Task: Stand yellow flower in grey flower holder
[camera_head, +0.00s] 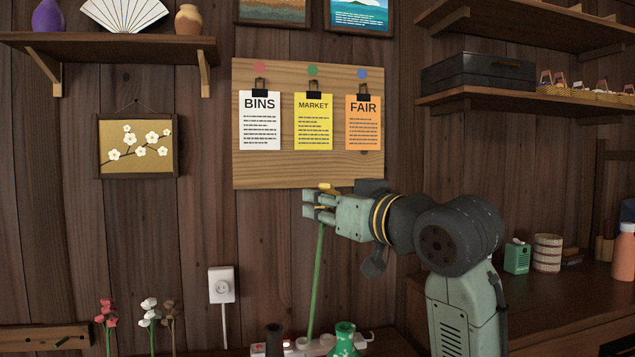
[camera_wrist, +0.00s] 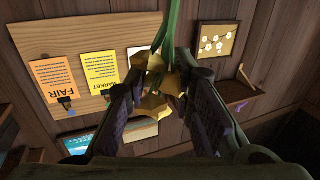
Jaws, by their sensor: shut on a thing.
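My gripper (camera_head: 311,206) is shut on the yellow flower just below its bloom, in front of the wall board. The flower's green stem (camera_head: 318,270) hangs down, slightly tilted, its lower end between two holders at the bottom of the head view. The yellow bloom (camera_head: 328,187) shows just above the fingers. In the wrist view the yellow petals (camera_wrist: 154,100) show between the fingers and the stem (camera_wrist: 178,30) runs up out of frame. A dark grey holder (camera_head: 273,340), probably the grey flower holder, stands left of the stem; its lower part is cut off.
A green vase (camera_head: 344,338) stands right of the stem. A white power strip (camera_head: 318,346) lies near the stem's lower end. Pink (camera_head: 106,312), white (camera_head: 149,309) and brown (camera_head: 170,313) flowers stand at lower left. A socket with a plug (camera_head: 222,287) is on the wall.

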